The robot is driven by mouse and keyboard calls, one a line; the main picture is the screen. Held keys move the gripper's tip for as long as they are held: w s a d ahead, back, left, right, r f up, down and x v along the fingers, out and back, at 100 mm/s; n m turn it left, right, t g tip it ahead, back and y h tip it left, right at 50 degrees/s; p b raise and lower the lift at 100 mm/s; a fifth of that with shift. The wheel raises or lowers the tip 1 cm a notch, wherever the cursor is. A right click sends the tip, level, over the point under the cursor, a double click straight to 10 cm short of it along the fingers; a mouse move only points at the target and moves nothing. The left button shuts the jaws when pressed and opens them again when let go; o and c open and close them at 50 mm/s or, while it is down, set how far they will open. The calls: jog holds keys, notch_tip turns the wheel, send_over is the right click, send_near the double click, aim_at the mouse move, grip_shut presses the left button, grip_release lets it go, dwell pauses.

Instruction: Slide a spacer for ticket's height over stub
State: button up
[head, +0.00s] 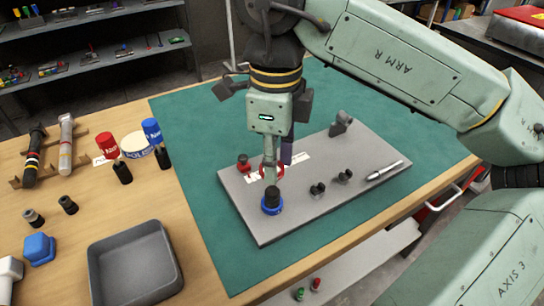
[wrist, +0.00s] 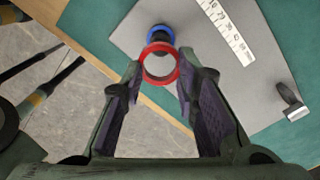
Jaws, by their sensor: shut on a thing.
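My gripper (head: 277,165) is shut on a red ring-shaped spacer (wrist: 144,55). The ring is between the fingertips in the wrist view, and grey plate shows through its hole. In the head view the red spacer (head: 264,174) is partly hidden by a finger. A dark stub (head: 271,194) with a blue ring (head: 272,208) around its base stands near the plate's front corner. The blue ring also shows in the wrist view (wrist: 158,30), just beyond the red spacer. The spacer appears apart from the stub. I cannot make out a ticket with a readable height.
A grey tray (head: 135,268) stands at left.

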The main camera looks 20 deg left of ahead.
aim_at(275, 191)
jog(key=shift+f+b, duration=1.4)
jog(key=shift+f, duration=0.8)
jog(key=shift+f+b, duration=1.6)
jog(key=shift+b, duration=0.05)
jog(key=o, duration=0.8)
notch_tip(275, 191, up, 12)
jog(key=shift+r, duration=0.1)
